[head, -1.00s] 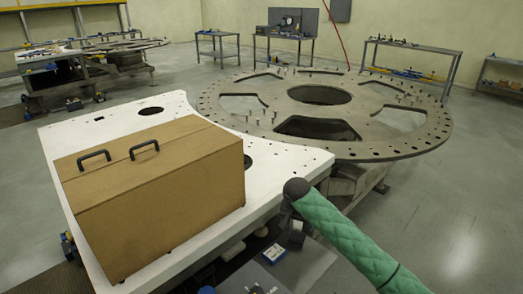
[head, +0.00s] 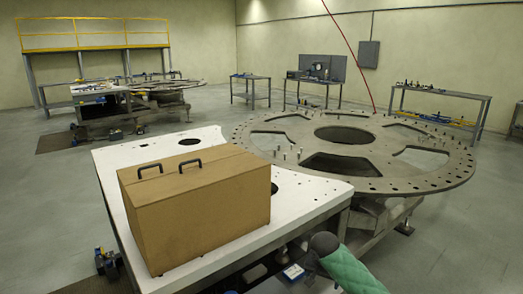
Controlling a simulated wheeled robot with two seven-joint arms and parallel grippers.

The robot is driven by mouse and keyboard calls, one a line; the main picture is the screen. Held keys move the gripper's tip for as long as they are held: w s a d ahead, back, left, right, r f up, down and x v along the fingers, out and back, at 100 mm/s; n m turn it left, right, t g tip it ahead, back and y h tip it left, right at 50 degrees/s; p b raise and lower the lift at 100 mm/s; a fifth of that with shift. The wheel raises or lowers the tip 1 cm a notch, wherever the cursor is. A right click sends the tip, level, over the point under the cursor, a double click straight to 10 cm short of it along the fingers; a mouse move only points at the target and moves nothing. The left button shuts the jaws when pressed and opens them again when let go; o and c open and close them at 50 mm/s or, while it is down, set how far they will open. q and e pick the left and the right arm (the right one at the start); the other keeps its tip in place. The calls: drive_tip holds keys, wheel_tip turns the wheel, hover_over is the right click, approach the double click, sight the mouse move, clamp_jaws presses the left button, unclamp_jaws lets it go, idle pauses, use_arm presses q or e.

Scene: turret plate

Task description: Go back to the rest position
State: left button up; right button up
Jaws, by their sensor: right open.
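My right arm, in a green quilted sleeve, comes in at the bottom edge right of the middle in the head view. At its dark end is my right gripper (head: 311,263), low beside the front edge of the white table and apart from the box. It is open, and its fingers are hard to make out. It holds nothing that I can see. My left gripper is not in view. A brown box (head: 200,215) with two black handles stands closed on the white table plate (head: 120,160).
A big round turret plate (head: 455,180) with cut-outs and small pins lies behind the white table to the right. Workbenches (head: 440,92) stand along the back. A yellow railing (head: 95,40) is at the back left. The grey floor is open at the left and right.

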drive_tip(key=s+a+f+n+y, duration=0.1)
drive_tip(key=s+a+f+n, duration=0.2)
drive_tip(key=s, duration=0.7)
drive_tip(key=s+a+f+n+y, duration=0.15)
drive_tip(key=s+f, duration=0.35)
drive_tip(key=s, duration=0.6)
drive_tip(key=s+d+r+n+h, duration=0.1)
drive_tip(key=s+d, duration=0.2)
drive_tip(key=s, duration=0.8)
drive_tip(key=s+d+r+n, duration=0.1)
drive_tip(key=s+d+n, duration=0.15)
drive_tip(key=s, duration=0.75)
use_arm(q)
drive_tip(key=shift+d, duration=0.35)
use_arm(e)
drive_tip(key=s+a+f, duration=0.1)
drive_tip(key=s+f, duration=0.1)
drive_tip(key=f, duration=1.8)
drive_tip(key=s+a+f+g, duration=0.1)
drive_tip(key=s+a+f, duration=0.1)
drive_tip(key=f, duration=1.9)
drive_tip(key=shift+s+a+m, duration=0.15)
drive_tip(key=shift+s+m, duration=0.25)
drive_tip(key=shift+s, duration=0.25)
